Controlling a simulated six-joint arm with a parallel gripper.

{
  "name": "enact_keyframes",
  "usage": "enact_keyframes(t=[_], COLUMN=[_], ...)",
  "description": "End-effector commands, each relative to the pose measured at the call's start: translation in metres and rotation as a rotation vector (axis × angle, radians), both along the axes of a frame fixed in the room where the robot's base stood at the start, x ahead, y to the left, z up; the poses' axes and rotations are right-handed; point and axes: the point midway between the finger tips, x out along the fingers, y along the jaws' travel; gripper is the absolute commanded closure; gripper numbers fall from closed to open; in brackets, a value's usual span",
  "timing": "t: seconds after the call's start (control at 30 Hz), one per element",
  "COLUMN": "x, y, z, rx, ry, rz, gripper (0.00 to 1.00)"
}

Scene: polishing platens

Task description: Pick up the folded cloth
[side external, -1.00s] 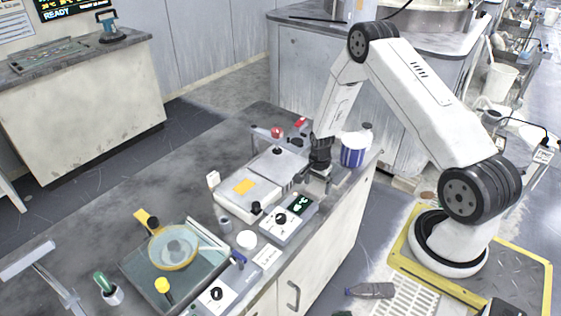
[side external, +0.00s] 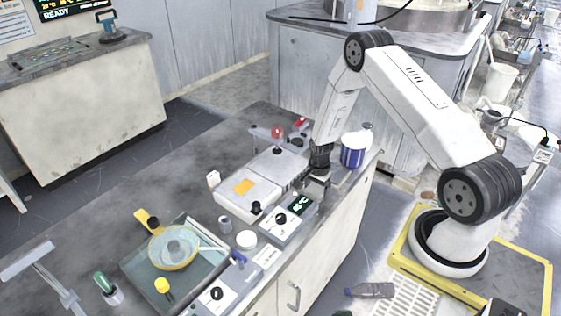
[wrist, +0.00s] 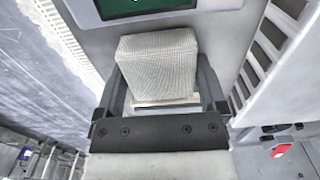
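The folded cloth (wrist: 158,62) is a pale grey, finely woven block. In the wrist view it lies between the two dark fingers of my gripper (wrist: 160,88). The fingers stand apart, one on each side of the cloth, very close to its sides. Contact along both sides is not clear. In the side view my gripper (side external: 319,172) points down at the right end of the bench, beside the display unit. The cloth cannot be made out there, as the gripper covers that spot.
A control box with a green display (side external: 300,204) stands close to my gripper. A grey-white machine (side external: 247,187) is to its left and a blue-white tub (side external: 353,150) to its right. A yellow-rimmed dish (side external: 172,248) is farther off. The bench's back left is clear.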

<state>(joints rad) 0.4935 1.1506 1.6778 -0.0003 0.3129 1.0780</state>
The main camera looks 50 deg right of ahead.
Motion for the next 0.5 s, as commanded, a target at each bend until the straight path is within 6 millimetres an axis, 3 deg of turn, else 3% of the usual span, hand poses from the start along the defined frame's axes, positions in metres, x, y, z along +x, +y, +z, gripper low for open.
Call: enact_keyframes(t=[0.5], x=[0.0001], y=[-0.0001], z=[0.0055], rx=[0.000], ry=[0.000], rz=[0.000], gripper=[0.67])
